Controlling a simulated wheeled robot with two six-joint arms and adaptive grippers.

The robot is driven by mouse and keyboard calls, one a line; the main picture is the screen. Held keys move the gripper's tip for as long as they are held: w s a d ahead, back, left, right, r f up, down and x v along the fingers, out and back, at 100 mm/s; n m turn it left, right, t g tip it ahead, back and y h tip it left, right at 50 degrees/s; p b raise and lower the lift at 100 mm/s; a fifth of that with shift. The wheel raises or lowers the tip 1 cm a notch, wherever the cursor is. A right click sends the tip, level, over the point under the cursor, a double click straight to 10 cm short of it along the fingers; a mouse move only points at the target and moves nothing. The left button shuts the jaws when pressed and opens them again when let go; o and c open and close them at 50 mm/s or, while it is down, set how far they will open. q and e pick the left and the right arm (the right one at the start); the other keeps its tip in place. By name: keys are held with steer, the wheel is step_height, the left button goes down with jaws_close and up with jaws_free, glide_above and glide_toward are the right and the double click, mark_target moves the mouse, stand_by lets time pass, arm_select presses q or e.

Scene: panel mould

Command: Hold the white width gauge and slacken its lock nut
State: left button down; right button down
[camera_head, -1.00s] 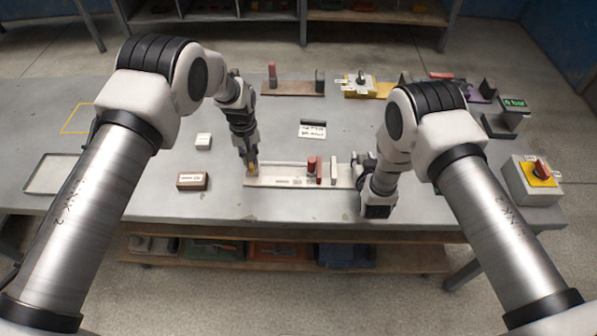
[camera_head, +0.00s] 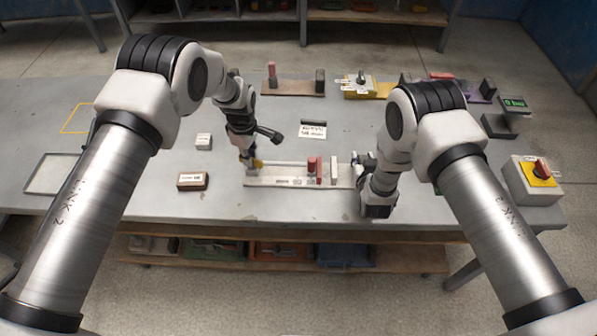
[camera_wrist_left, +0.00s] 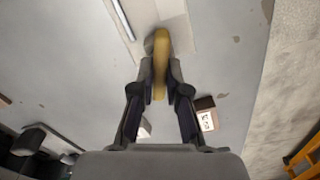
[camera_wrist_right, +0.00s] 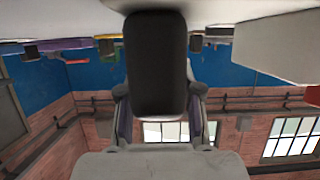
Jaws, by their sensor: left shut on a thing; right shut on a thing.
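The white width gauge (camera_head: 300,181) lies on the bench, a long pale bar with red blocks (camera_head: 313,166) and a white block (camera_head: 333,170) upright on it. At its left end is a yellow lever-like piece, apparently the lock nut; it shows best in the left wrist view (camera_wrist_left: 161,45). My left gripper (camera_head: 248,158) points down and is shut on this yellow piece. My right gripper (camera_head: 363,166) is at the gauge's right end, shut on a dark block (camera_wrist_right: 156,60). The right arm partly hides that end.
A brown labelled block (camera_head: 192,181) and a small white block (camera_head: 203,141) stand left of the gauge. A tray (camera_head: 53,174) is further left. A labelled card (camera_head: 313,131) lies behind. Other gauges line the back.

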arm_select(q)
steer(key=n, duration=0.4)
steer(key=shift+d+n, duration=0.1)
steer(key=shift+n, duration=0.2)
arm_select(e)
steer(key=shift+s+a+f, duration=0.1)
steer(key=shift+f, duration=0.05)
arm_select(q)
steer(key=shift+n, duration=1.6)
steer(key=c, duration=1.2)
jaws_free()
steer(key=shift+o, duration=0.2)
